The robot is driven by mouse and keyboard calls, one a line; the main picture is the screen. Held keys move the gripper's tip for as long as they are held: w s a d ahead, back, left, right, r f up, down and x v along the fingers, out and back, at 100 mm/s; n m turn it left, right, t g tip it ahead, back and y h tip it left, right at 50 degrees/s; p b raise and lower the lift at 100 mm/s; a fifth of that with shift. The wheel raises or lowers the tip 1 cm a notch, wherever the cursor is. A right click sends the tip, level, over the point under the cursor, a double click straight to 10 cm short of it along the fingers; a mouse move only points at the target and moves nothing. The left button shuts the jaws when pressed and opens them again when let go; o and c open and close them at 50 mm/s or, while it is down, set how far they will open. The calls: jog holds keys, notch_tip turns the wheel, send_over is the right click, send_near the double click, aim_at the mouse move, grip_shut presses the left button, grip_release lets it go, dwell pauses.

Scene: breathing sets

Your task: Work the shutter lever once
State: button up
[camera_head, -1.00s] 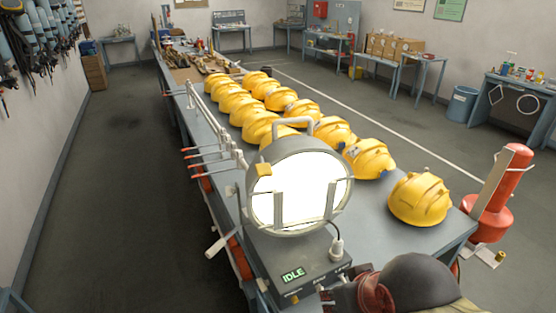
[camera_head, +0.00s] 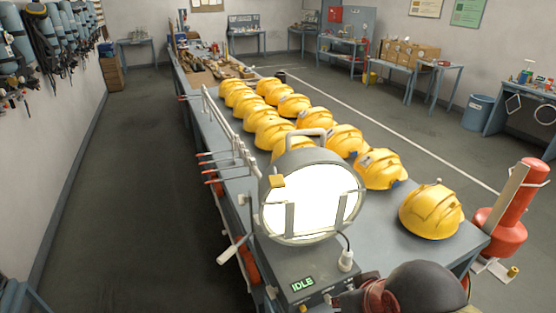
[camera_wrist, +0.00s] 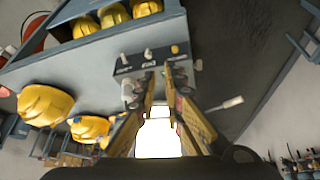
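The lamp (camera_head: 310,195), a grey round housing with a glowing white face and a top handle, stands on a grey box at the bench's near end. The box's green display (camera_head: 303,283) reads IDLE. A lever with a white handle (camera_head: 233,250), probably the shutter lever, sticks out low on the lamp's left; it also shows in the wrist view (camera_wrist: 228,103), right of the fingers. My gripper (camera_wrist: 159,75) is open and empty, its fingers pointing towards the box's control panel (camera_wrist: 142,62), apart from the lever. In the head view my arm's dark end hides part of the box.
Several yellow helmets (camera_head: 431,211) line the grey bench (camera_head: 390,230) behind and right of the lamp. A rail with red-tipped rods (camera_head: 228,140) runs along the bench's left edge. A red cylinder (camera_head: 515,205) stands at the right. The floor (camera_head: 130,200) left of the bench is clear.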

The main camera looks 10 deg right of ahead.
jog(key=shift+n+g+y, duration=0.3)
jog(key=shift+n+g, duration=0.4)
jog(key=shift+n, duration=0.1)
jog(key=w+a+r+p, duration=0.1)
jog(key=w+r+p, duration=0.2)
jog(key=r+p, duration=0.1)
jog(key=w+a+r+p, duration=0.2)
jog(key=w+r+p, duration=0.1)
jog(key=r+p, duration=0.2)
jog(key=w+a+r+p, duration=0.2)
jog(key=r+p, duration=0.2)
jog(key=r, duration=0.3)
jog(key=shift+w+r, duration=0.4)
grip_shut()
notch_tip(320, 180, up, 17)
jog(key=m+p, duration=0.1)
jog(key=p, duration=0.7)
send_over(277, 176)
jog(key=s, duration=0.3)
jog(key=shift+s+d+f+g, duration=0.1)
jog(key=shift+s+f+g, duration=0.1)
jog(key=shift+g, duration=0.2)
jog(key=x, duration=0.4)
jog(key=p+x, duration=0.1)
jog(key=x, duration=0.7)
jog(key=shift+s+d+f+p, duration=0.25)
jog(key=shift+s+f+p, duration=0.05)
jog(key=shift+f+p, duration=0.1)
jog(key=shift+f, duration=0.6)
